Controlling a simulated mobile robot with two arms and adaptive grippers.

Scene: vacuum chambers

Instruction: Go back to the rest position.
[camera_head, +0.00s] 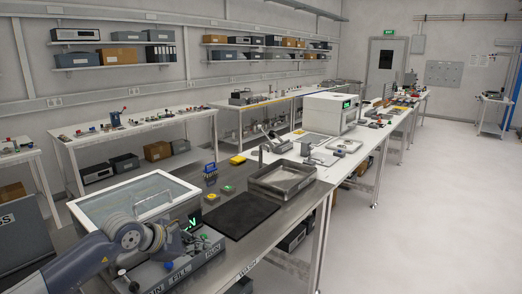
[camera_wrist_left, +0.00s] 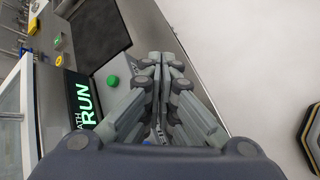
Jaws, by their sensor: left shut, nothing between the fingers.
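My left arm comes in from the lower left in the head view. My left gripper (camera_head: 178,244) is over the front panel of a glass-lidded bath unit (camera_head: 95,205). In the left wrist view the left gripper (camera_wrist_left: 160,62) is shut, its fingertips together with nothing between them. Beside it are a green button (camera_wrist_left: 112,81) and a screen (camera_wrist_left: 82,104) with green letters reading "RUN". Whether the fingers touch the panel cannot be told. My right gripper is not in view.
On the steel bench, a black mat (camera_head: 238,214) and a steel sink tray (camera_head: 282,180) lie beyond the bath unit. Small yellow and green buttons and a blue device (camera_head: 210,173) stand near them. A white instrument (camera_head: 330,113) is further back. The floor (camera_head: 440,210) at right is clear.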

